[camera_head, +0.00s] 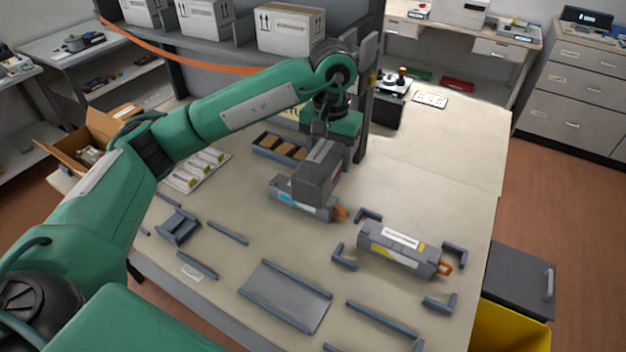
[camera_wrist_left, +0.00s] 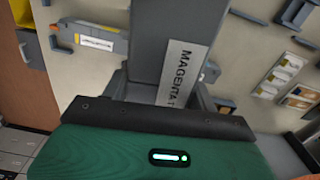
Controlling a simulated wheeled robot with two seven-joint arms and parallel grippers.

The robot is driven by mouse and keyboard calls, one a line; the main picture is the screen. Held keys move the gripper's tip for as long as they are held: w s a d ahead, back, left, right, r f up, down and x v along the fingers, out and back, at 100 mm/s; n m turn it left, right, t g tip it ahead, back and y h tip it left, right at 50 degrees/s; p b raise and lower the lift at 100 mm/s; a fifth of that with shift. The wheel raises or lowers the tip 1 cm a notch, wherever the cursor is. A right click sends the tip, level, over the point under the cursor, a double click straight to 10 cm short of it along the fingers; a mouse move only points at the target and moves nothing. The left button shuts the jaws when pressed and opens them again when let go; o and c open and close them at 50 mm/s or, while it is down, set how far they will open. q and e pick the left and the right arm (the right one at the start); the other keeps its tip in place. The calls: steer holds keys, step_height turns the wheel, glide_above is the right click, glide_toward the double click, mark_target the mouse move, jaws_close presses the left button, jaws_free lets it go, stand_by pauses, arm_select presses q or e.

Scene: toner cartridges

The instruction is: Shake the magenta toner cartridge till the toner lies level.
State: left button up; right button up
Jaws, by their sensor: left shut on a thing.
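My left gripper (camera_head: 320,148) is shut on the magenta toner cartridge (camera_head: 316,184), a grey block held above the table. Its white label reading "MAGENTA" (camera_wrist_left: 178,72) shows in the left wrist view. How the toner lies inside cannot be seen. A grey cartridge with a cyan mark (camera_head: 287,200) and an orange tab lies behind and below the held one in the head view, partly hidden by it. My right gripper is not in view.
A yellow-marked cartridge (camera_head: 392,251) lies between grey corner stops at the right. A grey flat tray (camera_head: 285,297), rails and a grey cradle (camera_head: 178,226) are at the front and left. A divided bin (camera_head: 262,150) and dark post (camera_head: 365,110) stand behind.

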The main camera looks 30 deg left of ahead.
mark_target(314, 172)
arm_select(q)
steer(key=s, duration=0.5)
steer(key=shift+s+r, duration=0.2)
steer(key=shift+r, duration=0.1)
steer(key=s, duration=0.3)
steer(key=shift+d+r, duration=0.1)
steer(key=shift+d, duration=0.1)
steer(key=shift+w, duration=0.25)
steer(key=shift+a, duration=0.1)
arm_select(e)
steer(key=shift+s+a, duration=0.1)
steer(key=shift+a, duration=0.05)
